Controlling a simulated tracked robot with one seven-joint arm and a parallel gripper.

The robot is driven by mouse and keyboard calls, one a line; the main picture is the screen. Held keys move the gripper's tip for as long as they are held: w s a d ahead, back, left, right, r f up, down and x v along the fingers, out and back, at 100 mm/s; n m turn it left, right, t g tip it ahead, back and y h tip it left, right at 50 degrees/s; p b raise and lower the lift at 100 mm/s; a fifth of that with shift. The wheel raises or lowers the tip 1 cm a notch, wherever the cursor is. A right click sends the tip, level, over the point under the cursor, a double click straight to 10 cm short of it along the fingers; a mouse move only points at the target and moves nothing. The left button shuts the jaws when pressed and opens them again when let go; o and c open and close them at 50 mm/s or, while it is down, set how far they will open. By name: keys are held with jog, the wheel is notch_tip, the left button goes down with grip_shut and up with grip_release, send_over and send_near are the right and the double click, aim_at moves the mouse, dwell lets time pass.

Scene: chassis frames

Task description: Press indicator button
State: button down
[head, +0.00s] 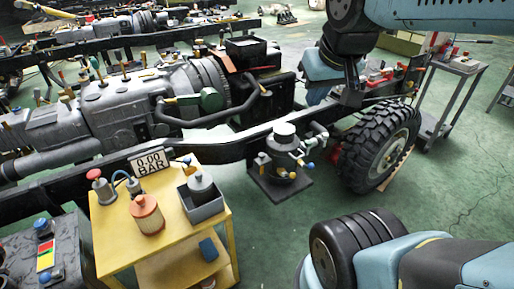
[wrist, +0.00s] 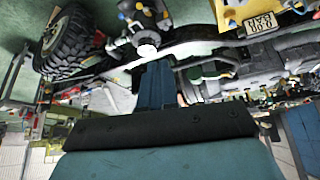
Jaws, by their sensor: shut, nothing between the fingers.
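Two button-like parts show in the head view, and I cannot tell which is the indicator button. One is a blue button (head: 40,224) on a dark box (head: 62,244) with a red, yellow and green label (head: 46,256) at the lower left. The other is a red knob (head: 94,174) on the yellow cart, beside a display reading 0.00 BAR (head: 150,161). My gripper (wrist: 157,68) is shut and empty in the wrist view, whose picture is upside down. In the head view my arm hangs at the upper right, well apart from both.
The yellow cart (head: 168,240) carries an orange canister (head: 147,213) and a grey bin (head: 204,209). The dark chassis rail (head: 230,152), a valve assembly (head: 284,160) and a large tyre (head: 380,148) lie between. Green floor is open at the right.

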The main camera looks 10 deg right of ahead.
jog(key=w+d+f+n+t+h, duration=0.1)
jog(key=w+d+f+n, duration=0.1)
jog(key=w, duration=0.6)
jog(key=w+d+f+n+h, duration=0.1)
jog(key=w+d+f, duration=0.1)
jog(key=w, duration=0.5)
jog(key=n+t+y, duration=0.1)
jog(key=n+y, duration=0.6)
jog(key=n, duration=0.5)
send_over(263, 155)
notch_tip(263, 155, down, 28)
jog(key=shift+f, duration=0.15)
jog(key=shift+s, duration=0.1)
jog(key=shift+f, duration=4.4)
jog(key=shift+f, duration=0.15)
